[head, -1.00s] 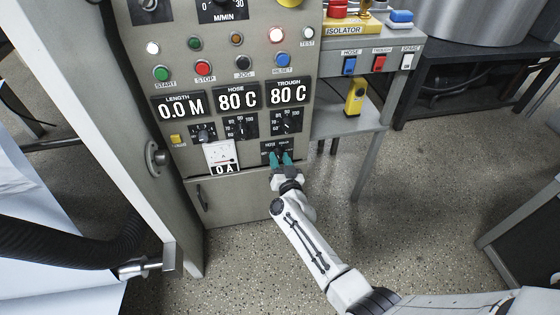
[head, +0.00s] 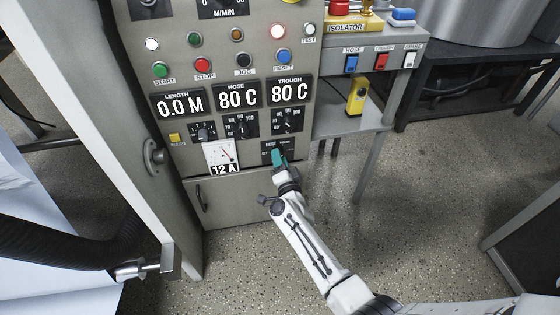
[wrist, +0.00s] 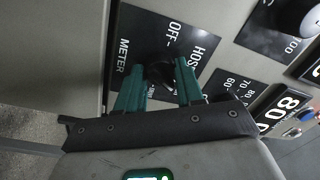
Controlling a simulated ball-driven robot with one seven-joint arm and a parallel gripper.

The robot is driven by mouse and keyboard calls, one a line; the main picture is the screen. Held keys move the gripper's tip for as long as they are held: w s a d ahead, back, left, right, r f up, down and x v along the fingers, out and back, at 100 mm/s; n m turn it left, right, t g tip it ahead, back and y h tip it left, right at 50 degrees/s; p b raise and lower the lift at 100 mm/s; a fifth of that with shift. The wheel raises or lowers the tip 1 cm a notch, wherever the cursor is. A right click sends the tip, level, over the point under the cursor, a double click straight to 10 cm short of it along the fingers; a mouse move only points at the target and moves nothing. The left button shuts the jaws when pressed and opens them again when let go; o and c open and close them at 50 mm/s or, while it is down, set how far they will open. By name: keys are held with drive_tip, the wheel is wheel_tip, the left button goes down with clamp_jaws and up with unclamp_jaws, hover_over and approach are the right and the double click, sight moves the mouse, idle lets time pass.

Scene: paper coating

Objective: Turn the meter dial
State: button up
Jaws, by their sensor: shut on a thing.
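The meter dial (wrist: 160,75) is a small black knob on a black plate (wrist: 140,30) lettered METER, OFF and HOSE in the wrist view. The plate sits low on the grey control panel (head: 240,167) in the head view, where my fingers hide the dial. My gripper (head: 278,158) has teal fingers; in the wrist view (wrist: 158,68) they lie on either side of the dial and are shut on it. The ammeter (head: 220,152), a white gauge left of the plate, has a readout of 12 A below it.
Two temperature knobs (head: 240,125) (head: 287,121) sit just above the plate. Buttons and displays fill the panel higher up. A shelf with a yellow device (head: 356,97) stands to the right. The floor in front is clear.

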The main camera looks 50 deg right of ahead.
drive_tip(key=shift+m, duration=0.3)
drive_tip(key=o, duration=1)
drive_tip(key=shift+o, duration=0.2)
drive_tip(key=p+v, duration=0.3)
drive_tip(key=v, duration=0.7)
drive_tip(key=shift+s+a+p, duration=0.2)
drive_tip(key=shift+s+p, duration=0.1)
drive_tip(key=shift+p, duration=0.1)
